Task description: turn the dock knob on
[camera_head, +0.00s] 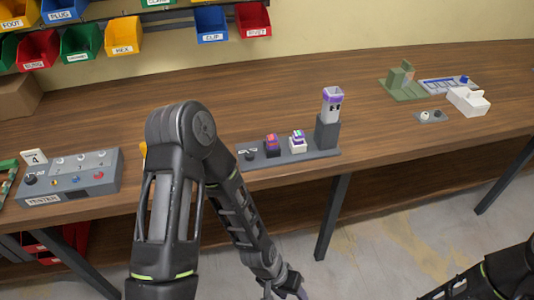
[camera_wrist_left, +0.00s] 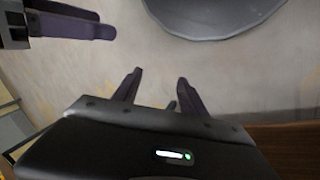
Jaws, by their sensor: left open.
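The grey dock (camera_head: 266,160) stands on the wooden bench, with a small dark knob (camera_head: 250,154) near its left end. Two small blocks, one dark with red and purple (camera_head: 272,146) and one white and purple (camera_head: 297,142), sit on it. A grey post at its right end holds a white and purple piece (camera_head: 333,103). My left gripper (camera_head: 285,287) hangs low in front of the bench, well away from the knob. It is open and empty, its fingers apart in the left wrist view (camera_wrist_left: 157,90). My right arm enters at lower right; its jaws are unclear.
A grey tester box (camera_head: 70,180) stands at left on the bench. A green stand (camera_head: 402,83) and a white block (camera_head: 467,101) are at the back right. Coloured bins (camera_head: 124,35) hang behind. My left arm crosses the dock's left side. Bench legs (camera_head: 332,215) stand below.

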